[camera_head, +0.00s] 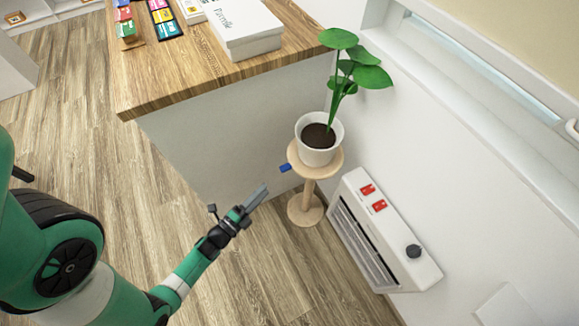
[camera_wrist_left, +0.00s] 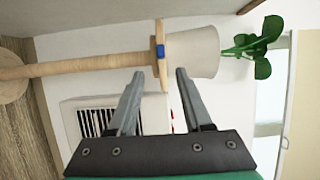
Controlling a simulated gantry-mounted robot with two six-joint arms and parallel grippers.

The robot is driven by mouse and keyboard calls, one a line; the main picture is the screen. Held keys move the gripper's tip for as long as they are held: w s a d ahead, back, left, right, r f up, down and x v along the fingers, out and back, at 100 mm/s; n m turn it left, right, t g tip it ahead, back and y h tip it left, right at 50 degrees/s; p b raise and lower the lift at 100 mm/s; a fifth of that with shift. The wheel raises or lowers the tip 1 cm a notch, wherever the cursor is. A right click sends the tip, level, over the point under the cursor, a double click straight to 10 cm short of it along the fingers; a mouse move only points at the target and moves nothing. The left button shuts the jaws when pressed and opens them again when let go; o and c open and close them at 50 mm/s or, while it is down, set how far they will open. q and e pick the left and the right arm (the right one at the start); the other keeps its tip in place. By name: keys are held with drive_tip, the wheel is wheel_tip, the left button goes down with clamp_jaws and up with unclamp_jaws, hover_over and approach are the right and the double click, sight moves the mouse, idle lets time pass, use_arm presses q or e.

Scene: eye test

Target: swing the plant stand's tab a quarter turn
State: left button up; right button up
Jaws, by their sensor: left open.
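The plant stand (camera_head: 307,190) is a pale wooden pedestal with a round top and a round base. A small blue tab (camera_head: 285,168) sticks out from the left side of its top. A white pot (camera_head: 330,150) with a green plant stands on it. My left gripper (camera_head: 262,190) is open and empty, to the left of the stand and apart from the tab. In the left wrist view the stand (camera_wrist_left: 100,66) lies sideways, and the blue tab (camera_wrist_left: 160,51) shows beyond and between the open fingers (camera_wrist_left: 158,75). My right gripper is not in view.
A white heater (camera_head: 385,235) with red switches and a dark knob stands right of the stand. A wooden-topped counter (camera_head: 190,75) with a white box (camera_head: 245,30) is behind. The wall is close on the right. Wooden floor is clear at the front.

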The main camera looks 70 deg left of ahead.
sight(284, 167)
use_arm(q)
drive_tip(key=b+x, duration=0.3)
drive_tip(key=x, duration=0.9)
drive_tip(key=shift+s+a+r+b, duration=0.1)
drive_tip(key=shift+a+b, duration=0.05)
drive_tip(key=shift+b, duration=0.15)
drive_tip(key=shift+c, duration=0.2)
clamp_jaws()
idle(0.6)
